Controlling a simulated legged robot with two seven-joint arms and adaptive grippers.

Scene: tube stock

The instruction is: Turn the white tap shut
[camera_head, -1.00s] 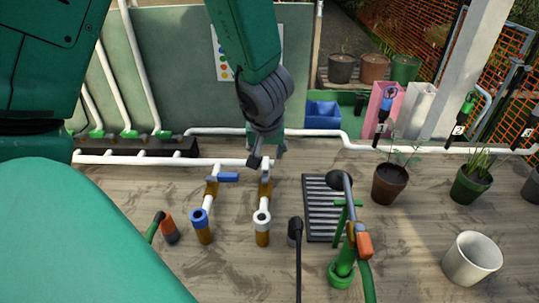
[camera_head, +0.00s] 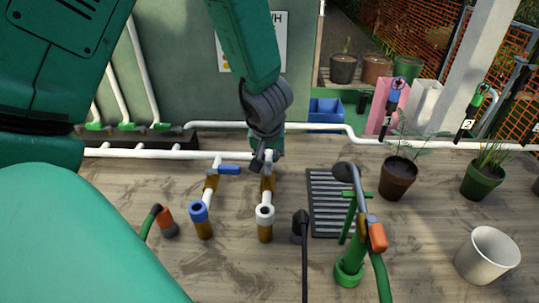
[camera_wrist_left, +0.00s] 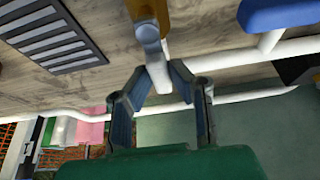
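The white tap (camera_head: 265,214) stands on the bench, with a brass body and a white ring at its spout. Its white lever shows in the left wrist view (camera_wrist_left: 156,62), pointing between the fingertips. My left gripper (camera_head: 262,163) is at the back end of this tap, below the green arm. In the left wrist view my left gripper (camera_wrist_left: 160,72) has its two fingers apart, one on each side of the lever's end. I cannot tell whether either fingertip touches it. My right gripper is not in view.
A blue tap (camera_head: 200,212) with a blue lever stands close left. A white pipe (camera_head: 150,153) runs behind the taps. A black hose (camera_head: 303,240) lies in front.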

